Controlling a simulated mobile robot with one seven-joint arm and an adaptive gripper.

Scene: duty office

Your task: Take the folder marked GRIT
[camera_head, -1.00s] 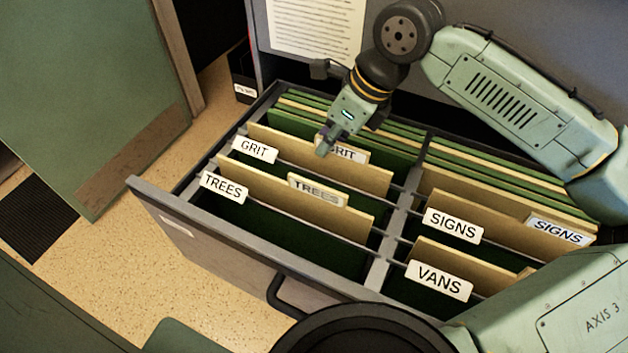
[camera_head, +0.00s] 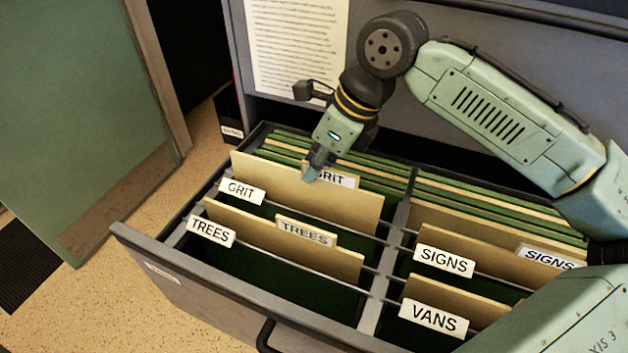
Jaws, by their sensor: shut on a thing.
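The GRIT folder (camera_head: 290,193) is a tan folder in the left half of the open drawer, with a white tab (camera_head: 340,180) on its top edge, partly hidden by my gripper. It stands raised above the tan folder in front of it, with its lower part still between the hanging files. My gripper (camera_head: 312,174) is shut on the folder's top edge, just left of the tab. A white GRIT label (camera_head: 241,191) sits on the hanging file in front of the folder, at its left end.
The drawer (camera_head: 240,295) also holds a tan TREES folder (camera_head: 260,235) in front, and SIGNS (camera_head: 470,232) and VANS (camera_head: 470,299) folders on the right. Green hanging files stand behind. A green door (camera_head: 80,130) is at the left, with open floor between.

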